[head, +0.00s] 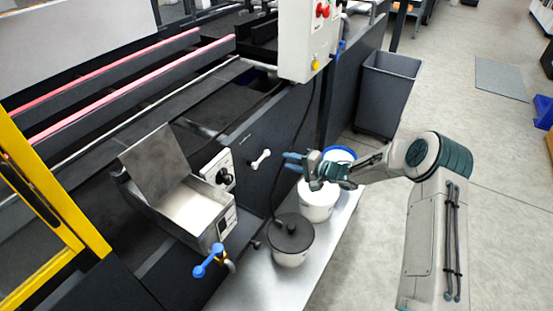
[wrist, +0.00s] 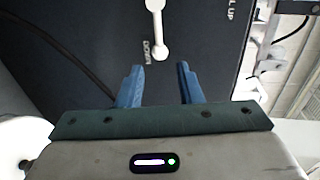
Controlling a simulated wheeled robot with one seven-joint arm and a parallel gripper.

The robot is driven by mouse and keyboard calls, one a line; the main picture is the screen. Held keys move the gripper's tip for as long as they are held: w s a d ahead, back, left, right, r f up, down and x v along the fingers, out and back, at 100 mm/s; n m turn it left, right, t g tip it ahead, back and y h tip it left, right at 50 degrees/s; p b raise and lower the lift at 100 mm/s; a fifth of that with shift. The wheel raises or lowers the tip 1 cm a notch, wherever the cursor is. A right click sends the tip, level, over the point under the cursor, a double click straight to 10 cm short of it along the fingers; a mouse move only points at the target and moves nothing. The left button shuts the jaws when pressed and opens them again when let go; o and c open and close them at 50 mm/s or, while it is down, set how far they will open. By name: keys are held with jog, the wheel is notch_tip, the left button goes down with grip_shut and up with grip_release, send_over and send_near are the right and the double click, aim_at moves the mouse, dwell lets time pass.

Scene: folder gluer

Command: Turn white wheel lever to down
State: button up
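The white wheel lever (head: 260,160) is a short bar with rounded ends on the dark side panel of the machine. In the head view it slants from lower left to upper right. In the wrist view the lever (wrist: 158,28) runs from the top edge down to a round end beside the printed word "DOWN"; its upper end is cut off. My gripper (head: 290,161) is just right of the lever, facing the panel. Its blue fingers (wrist: 157,82) are apart with nothing between them, and the lever end lies just beyond the fingertips, apart from them.
A white bucket (head: 317,205) and a dark-lidded pot (head: 291,240) stand on a metal shelf (head: 255,283) below my gripper. An open glue tank (head: 186,212), knob box (head: 217,171) and blue valve handle (head: 209,262) are left.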

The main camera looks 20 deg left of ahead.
jog(key=shift+v, duration=2.3)
jog(key=w+d+r+n+t+h+p, duration=0.15)
jog(key=d+r+t+h, duration=0.35)
jog(key=d+r+h, duration=0.65)
jog(key=s+d+r+h+p, duration=0.2)
jog(key=s+d+r+h, duration=0.1)
jog(key=s+d+r, duration=0.7)
jog(key=s+d+r+g+p, duration=0.1)
jog(key=s+d+r+g, duration=0.1)
jog(key=s, duration=1.1)
jog(key=s+d+r+n+g+p, duration=0.1)
jog(key=s+d+r+g, duration=0.2)
jog(key=s, duration=1)
jog(key=shift+s+d+g+h, duration=0.25)
jog(key=shift+d+g+h, duration=0.1)
jog(key=shift+d+g, duration=0.25)
jog(key=shift+r, duration=0.15)
